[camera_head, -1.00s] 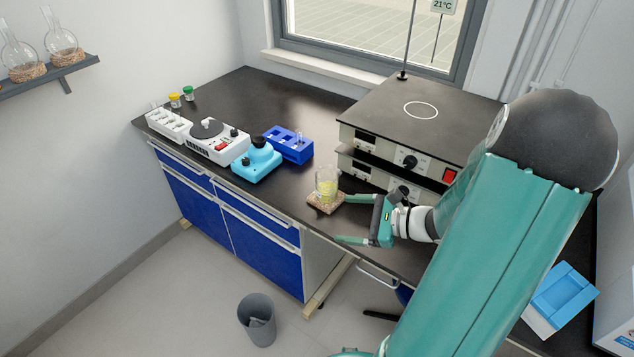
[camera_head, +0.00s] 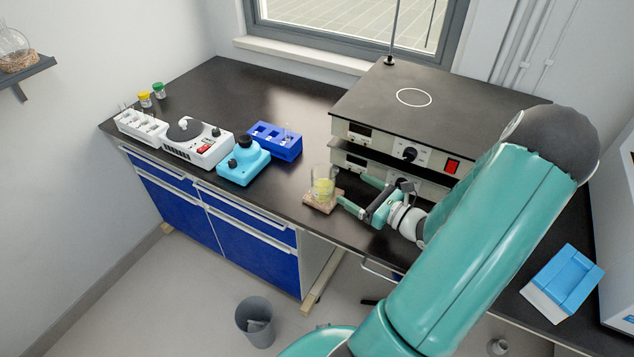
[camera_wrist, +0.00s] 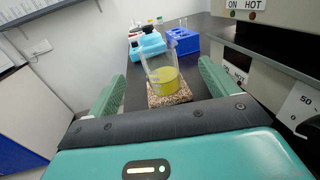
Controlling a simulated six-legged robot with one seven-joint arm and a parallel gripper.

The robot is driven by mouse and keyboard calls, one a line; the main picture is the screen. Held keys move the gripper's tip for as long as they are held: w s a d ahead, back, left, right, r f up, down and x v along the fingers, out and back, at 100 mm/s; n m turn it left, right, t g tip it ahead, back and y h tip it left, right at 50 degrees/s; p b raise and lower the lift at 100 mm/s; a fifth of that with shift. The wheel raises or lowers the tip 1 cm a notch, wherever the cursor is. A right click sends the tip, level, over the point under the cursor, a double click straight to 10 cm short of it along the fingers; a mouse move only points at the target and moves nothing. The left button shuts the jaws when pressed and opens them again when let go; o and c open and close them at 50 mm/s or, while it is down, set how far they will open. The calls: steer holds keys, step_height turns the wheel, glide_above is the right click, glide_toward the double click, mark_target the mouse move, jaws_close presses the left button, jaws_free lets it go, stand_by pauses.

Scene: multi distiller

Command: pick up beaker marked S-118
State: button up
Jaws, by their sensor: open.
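A glass beaker (camera_head: 323,186) with yellow liquid stands upright on a cork-like mat (camera_head: 322,204) near the bench's front edge. It also shows in the wrist view (camera_wrist: 162,76), ahead of and between my two fingers, on its speckled mat (camera_wrist: 170,95). No S-118 mark can be read on it. My gripper (camera_head: 354,192) is open and empty, just right of the beaker in the head view. In the wrist view its green fingers (camera_wrist: 160,90) are spread wide on either side, with the beaker beyond them.
Two stacked hot plates (camera_head: 415,97) stand close behind and right of my gripper. A blue rack (camera_head: 275,142), a cyan device (camera_head: 243,163) and a white device (camera_head: 198,143) stand left of the beaker. A grey bin (camera_head: 254,322) is on the floor.

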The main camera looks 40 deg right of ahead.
mark_target(335, 177)
steer(key=w, duration=0.5)
steer(key=w+a, duration=0.1)
steer(key=w, duration=0.1)
steer(key=shift+w, duration=0.3)
steer(key=w, duration=0.2)
steer(key=w+a, duration=0.1)
steer(key=w, duration=0.2)
steer(key=shift+w+a+r, duration=0.15)
steer(key=shift+a, duration=0.05)
steer(key=c, duration=1.5)
steer(key=shift+r, duration=0.1)
